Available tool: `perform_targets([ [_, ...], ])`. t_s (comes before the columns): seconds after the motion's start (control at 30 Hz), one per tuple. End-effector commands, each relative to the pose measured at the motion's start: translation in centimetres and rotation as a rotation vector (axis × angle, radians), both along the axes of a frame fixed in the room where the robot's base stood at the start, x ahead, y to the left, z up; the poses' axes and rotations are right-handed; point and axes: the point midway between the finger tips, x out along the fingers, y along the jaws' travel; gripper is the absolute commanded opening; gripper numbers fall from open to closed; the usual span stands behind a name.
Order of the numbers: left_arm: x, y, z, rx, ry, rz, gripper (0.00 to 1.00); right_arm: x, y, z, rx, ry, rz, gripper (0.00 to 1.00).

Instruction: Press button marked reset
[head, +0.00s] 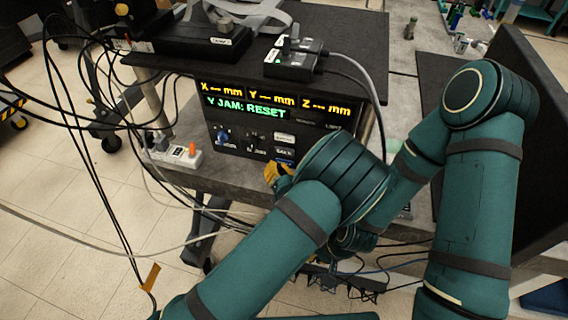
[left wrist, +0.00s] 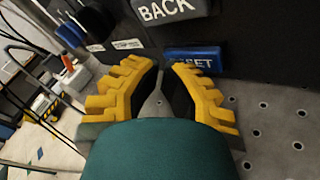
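The blue reset button (left wrist: 205,55) is low on a black panel in the left wrist view; a yellow fingertip hides the first letters, leaving about "SET" readable. In the head view it is a small blue patch (head: 284,162) at the lower right of the control box (head: 240,143). My left gripper (left wrist: 163,66) has yellow fingers with a narrow gap between their tips, empty, just below and left of the button; contact cannot be told. In the head view the left gripper (head: 279,172) is partly hidden by my arm. My right gripper is not visible.
A grey BACK button (left wrist: 172,9) sits above the reset button. The box display (head: 246,107) reads "Y JAM: RESET". A power strip (head: 178,155) with an orange switch lies left of the box. A perforated grey surface (left wrist: 275,120) lies below the panel. Cables hang at left.

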Motion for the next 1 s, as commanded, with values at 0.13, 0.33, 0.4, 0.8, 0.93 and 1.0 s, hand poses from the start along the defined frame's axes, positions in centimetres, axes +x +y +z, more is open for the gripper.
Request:
perform_targets([
  [0.13,0.2,-0.1,0.0,0.000,-0.001,-0.001,0.00,0.0,0.0,0.0,0.000,0.000,0.000,0.00],
  [0.33,0.3,-0.1,0.0,0.000,-0.001,-0.001,0.00,0.0,0.0,0.0,0.000,0.000,0.000,0.00],
  [0.4,0.3,-0.1,0.0,0.000,-0.001,0.000,0.00,0.0,0.0,0.0,0.000,0.000,0.000,0.00],
  [0.8,-0.8,0.3,0.1,0.002,0.001,0.000,0.00,0.0,0.0,0.4,0.000,0.000,0.000,0.00],
  [0.93,-1.3,0.4,0.0,0.001,0.000,0.000,0.00,0.0,0.0,0.5,0.000,0.000,0.000,0.00],
  [1.0,-1.4,0.4,0.0,0.001,0.000,0.000,0.00,0.0,0.0,0.5,0.000,0.000,0.000,0.00],
])
